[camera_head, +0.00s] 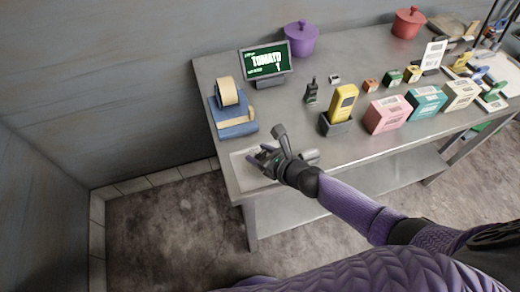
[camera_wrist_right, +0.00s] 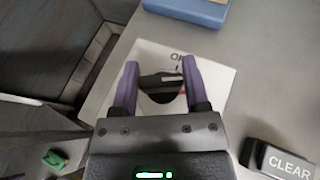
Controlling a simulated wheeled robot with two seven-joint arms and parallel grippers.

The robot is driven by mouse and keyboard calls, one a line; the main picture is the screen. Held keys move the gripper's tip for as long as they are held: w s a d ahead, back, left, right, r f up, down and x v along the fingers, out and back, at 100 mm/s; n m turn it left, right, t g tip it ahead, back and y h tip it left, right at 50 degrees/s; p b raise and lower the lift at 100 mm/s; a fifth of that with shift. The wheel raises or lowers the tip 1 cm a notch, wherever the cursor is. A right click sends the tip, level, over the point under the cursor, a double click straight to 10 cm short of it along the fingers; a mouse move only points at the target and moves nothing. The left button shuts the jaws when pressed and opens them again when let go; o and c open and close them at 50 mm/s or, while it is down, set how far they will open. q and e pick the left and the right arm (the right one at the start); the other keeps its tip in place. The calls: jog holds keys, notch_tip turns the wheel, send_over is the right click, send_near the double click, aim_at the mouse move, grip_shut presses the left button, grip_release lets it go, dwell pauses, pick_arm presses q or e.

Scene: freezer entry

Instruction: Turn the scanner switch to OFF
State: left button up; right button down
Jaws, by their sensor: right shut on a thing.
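The plate's edge also shows in the head view (camera_head: 238,160) at the table's near left corner. My right gripper (camera_wrist_right: 160,85) points down over the plate, its two purple fingers on either side of the knob and shut on it. The knob's exact setting is hard to read. My left gripper is not in view.
A black CLEAR button (camera_wrist_right: 280,160) lies right of my right gripper. A blue tape dispenser (camera_head: 235,122), a screen reading TOMATO 1 (camera_head: 264,62) and a yellow scanner (camera_head: 343,102) in a dark holder stand farther back. Several boxes, including a pink one (camera_head: 388,115), stand right.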

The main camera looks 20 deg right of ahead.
jog(key=shift+f+n+g+y+b, duration=0.1)
jog(key=shift+n+g+y+b, duration=0.2)
jog(key=shift+n+g+y, duration=0.45)
jog(key=shift+f+n+g+y+b, duration=0.1)
jog(key=shift+n+g+y+b, duration=0.5)
jog(key=shift+n+y, duration=0.4)
jog(key=n+g+y+b, duration=0.1)
jog(key=n+g+b, duration=0.2)
jog(key=b, duration=0.1)
jog(key=n+g+y+b, duration=0.2)
jog(key=n+g+b, duration=0.2)
jog(key=shift+f, duration=0.1)
jog(key=shift+n+g+y+b, duration=0.25)
jog(key=shift+n+g+b, duration=0.4)
jog(key=shift+g+b, duration=0.3)
jog(key=shift+r+n+g+b, duration=0.3)
jog(key=shift+n+g+b, duration=0.2)
jog(key=shift+b, duration=0.05)
jog(key=shift+c, duration=0.4)
grip_release()
